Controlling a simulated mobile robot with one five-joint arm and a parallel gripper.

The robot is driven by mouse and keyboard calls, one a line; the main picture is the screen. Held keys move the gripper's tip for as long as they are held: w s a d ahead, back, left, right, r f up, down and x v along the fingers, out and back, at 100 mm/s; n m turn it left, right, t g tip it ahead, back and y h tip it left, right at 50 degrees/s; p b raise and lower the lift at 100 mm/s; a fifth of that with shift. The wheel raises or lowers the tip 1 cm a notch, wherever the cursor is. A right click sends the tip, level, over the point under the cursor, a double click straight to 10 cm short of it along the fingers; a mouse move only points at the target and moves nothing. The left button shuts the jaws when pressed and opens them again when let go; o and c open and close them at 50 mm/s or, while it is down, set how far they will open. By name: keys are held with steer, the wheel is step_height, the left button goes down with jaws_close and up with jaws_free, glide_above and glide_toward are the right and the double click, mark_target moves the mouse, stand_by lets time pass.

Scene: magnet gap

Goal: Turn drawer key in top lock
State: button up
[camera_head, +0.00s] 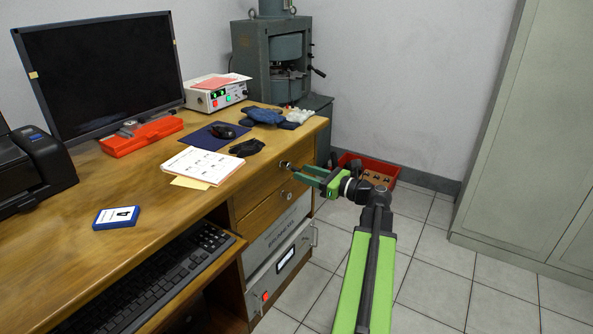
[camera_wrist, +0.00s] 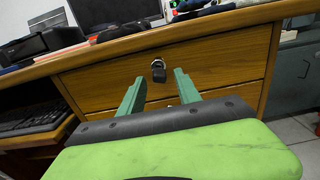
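The drawer key (camera_wrist: 158,74) has a dark head and sits in the round metal top lock (camera_wrist: 157,62) on the wooden top drawer front (camera_wrist: 220,62). In the head view the top lock (camera_head: 284,164) is just left of my fingertips. My green gripper (camera_head: 303,173) faces the drawer front from the right. In the wrist view my gripper (camera_wrist: 159,77) is open, with one finger on each side of the key and clear space on both sides. Whether the fingertips reach as far as the key's head is hard to tell.
A second drawer with its own lock (camera_head: 284,194) is below. The desk top (camera_head: 150,200) overhangs the drawers and holds papers (camera_head: 202,166), gloves (camera_head: 262,116) and a monitor (camera_head: 100,70). A red crate (camera_head: 384,172) stands on the floor behind my gripper. The floor at right is free.

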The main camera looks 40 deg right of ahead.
steer(key=shift+x, duration=0.85)
